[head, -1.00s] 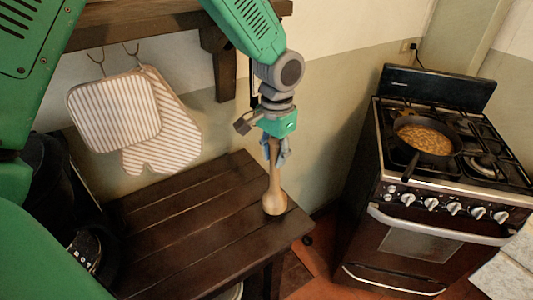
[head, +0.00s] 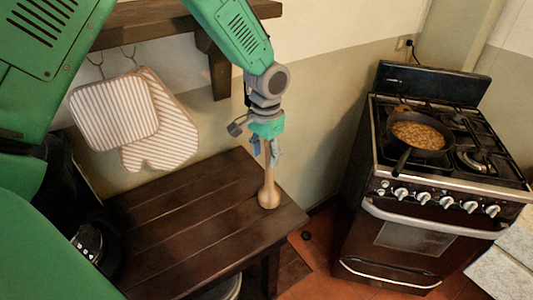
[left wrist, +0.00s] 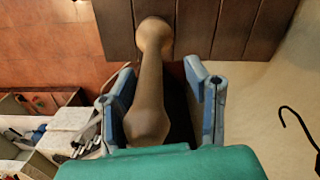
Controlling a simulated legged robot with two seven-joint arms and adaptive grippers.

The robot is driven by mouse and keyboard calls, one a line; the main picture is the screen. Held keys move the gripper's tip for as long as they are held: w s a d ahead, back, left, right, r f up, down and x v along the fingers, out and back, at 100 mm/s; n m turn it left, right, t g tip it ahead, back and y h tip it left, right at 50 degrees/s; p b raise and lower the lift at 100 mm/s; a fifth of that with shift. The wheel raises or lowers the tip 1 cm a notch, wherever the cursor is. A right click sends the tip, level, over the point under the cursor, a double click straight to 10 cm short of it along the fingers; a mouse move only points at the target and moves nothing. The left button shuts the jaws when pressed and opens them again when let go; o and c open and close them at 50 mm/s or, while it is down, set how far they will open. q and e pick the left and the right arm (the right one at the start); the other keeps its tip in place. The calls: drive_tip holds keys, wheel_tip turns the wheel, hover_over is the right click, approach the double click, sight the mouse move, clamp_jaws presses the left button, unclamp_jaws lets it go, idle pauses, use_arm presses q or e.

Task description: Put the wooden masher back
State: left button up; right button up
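The wooden masher (head: 268,190) stands upright on the dark slatted wooden table (head: 180,225), near its right corner, with its rounded end down. My left gripper (head: 265,151) points down from above, with its fingers on either side of the upper handle. In the left wrist view, the masher (left wrist: 151,85) lies between the blue fingers of the left gripper (left wrist: 162,92). It is close to the left finger, and a clear gap shows towards the right finger, so the gripper is open around it. My right gripper is not in view.
A wooden wall shelf (head: 180,14) runs above, with a bracket (head: 214,65) beside my left arm. A striped pot holder (head: 115,110) and oven mitt (head: 165,130) hang below it. A stove (head: 440,200) with a pan of food (head: 418,137) stands right. The tabletop left of the masher is clear.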

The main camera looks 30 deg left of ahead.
use_arm(q)
drive_tip(key=r, duration=0.6)
drive_tip(key=r+b, duration=0.1)
drive_tip(key=r, duration=0.2)
drive_tip(key=shift+w+d+r, duration=0.1)
drive_tip(key=shift+w+d, duration=0.05)
drive_tip(key=shift+d, duration=0.1)
drive_tip(key=r, duration=0.1)
drive_tip(key=d+r, duration=0.1)
drive_tip(key=shift+r, duration=0.4)
drive_tip(key=shift+d+r, duration=0.2)
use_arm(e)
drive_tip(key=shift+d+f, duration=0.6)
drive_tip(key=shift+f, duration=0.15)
use_arm(q)
drive_tip(key=shift+a, duration=0.1)
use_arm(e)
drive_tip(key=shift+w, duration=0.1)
use_arm(q)
drive_tip(key=shift+a+f, duration=0.15)
drive_tip(key=shift+a, duration=0.3)
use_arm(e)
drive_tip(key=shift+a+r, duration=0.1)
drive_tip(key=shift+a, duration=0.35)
